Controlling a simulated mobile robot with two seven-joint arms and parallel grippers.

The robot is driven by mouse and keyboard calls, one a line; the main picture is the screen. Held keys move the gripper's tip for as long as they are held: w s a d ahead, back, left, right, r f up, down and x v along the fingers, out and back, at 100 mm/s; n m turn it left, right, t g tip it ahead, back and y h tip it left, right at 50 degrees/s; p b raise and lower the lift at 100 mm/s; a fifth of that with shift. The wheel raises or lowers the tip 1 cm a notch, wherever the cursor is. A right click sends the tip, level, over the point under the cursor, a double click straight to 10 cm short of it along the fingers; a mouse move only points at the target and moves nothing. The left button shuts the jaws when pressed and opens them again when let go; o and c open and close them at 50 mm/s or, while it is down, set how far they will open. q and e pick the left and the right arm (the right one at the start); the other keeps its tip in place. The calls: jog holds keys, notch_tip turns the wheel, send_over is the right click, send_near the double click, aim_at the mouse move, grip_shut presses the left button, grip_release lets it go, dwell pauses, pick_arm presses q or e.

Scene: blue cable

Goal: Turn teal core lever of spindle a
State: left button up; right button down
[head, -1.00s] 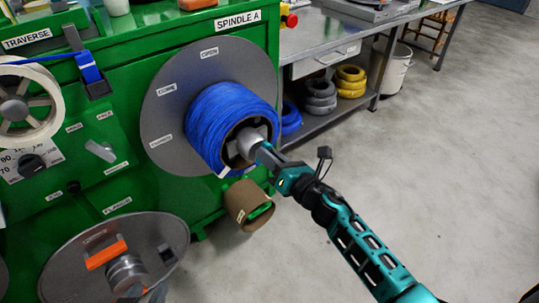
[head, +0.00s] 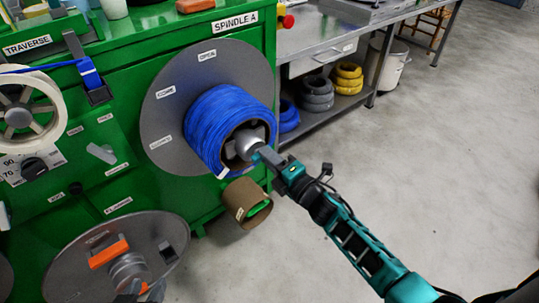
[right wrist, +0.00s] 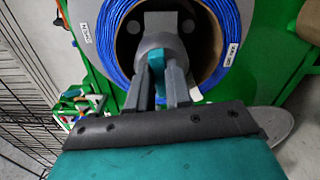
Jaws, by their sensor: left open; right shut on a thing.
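Spindle A, named by a white label (head: 234,26), carries a grey flange (head: 175,82) and a coil of blue cable (head: 212,122) in the head view. Its grey core hub (head: 246,143) sits inside the brown bore. My right gripper (head: 265,155) reaches the hub from the lower right. In the right wrist view, my right gripper (right wrist: 158,88) is shut on the teal core lever (right wrist: 156,64), which shows between the fingertips in front of the hub. The fingers hide part of the lever.
A second grey reel (head: 75,268) with an orange block (head: 108,253) is at the lower left. A brown cardboard tube (head: 246,202) is below the coil. A steel bench (head: 320,38) with cable coils on its shelf stands behind. The floor at right is clear.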

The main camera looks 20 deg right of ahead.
jog(key=shift+m, duration=0.8)
jog(key=shift+f, duration=0.1)
jog(key=c, duration=1)
grip_release()
jog(key=shift+c, duration=0.2)
jog(key=p+v, duration=0.2)
jog(key=v, duration=1.1)
